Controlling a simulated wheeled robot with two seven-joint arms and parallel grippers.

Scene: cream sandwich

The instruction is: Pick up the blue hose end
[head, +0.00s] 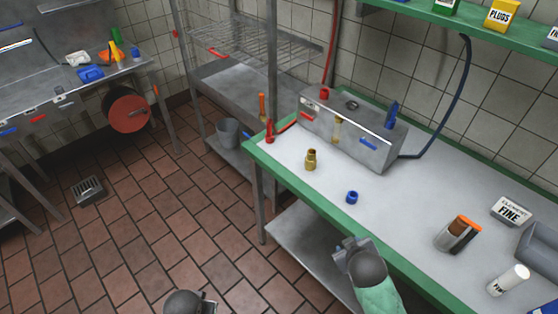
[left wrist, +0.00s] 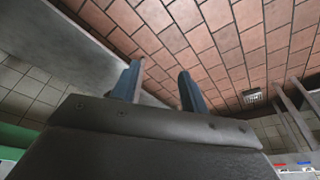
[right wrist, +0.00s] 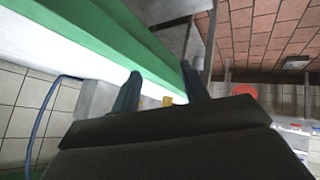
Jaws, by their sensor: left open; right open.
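A dark blue hose (head: 460,90) hangs from the shelf and curves down to the lower right side of a grey metal box (head: 350,130). A small blue ring-shaped piece (head: 352,197) stands alone on the pale worktop (head: 400,205); I cannot tell whether it or the hose's tip is the blue hose end. My right gripper (head: 350,243) is open and empty at the worktop's front edge, below the blue piece and apart from it; its fingers show in the right wrist view (right wrist: 160,88). My left gripper (head: 203,304) is low over the floor; its open, empty fingers show in the left wrist view (left wrist: 160,85).
A brass fitting (head: 311,160) stands left of the blue piece. A red hose end (head: 269,131) is at the worktop's left corner. The green front edge (head: 330,215) lies beside my right gripper.

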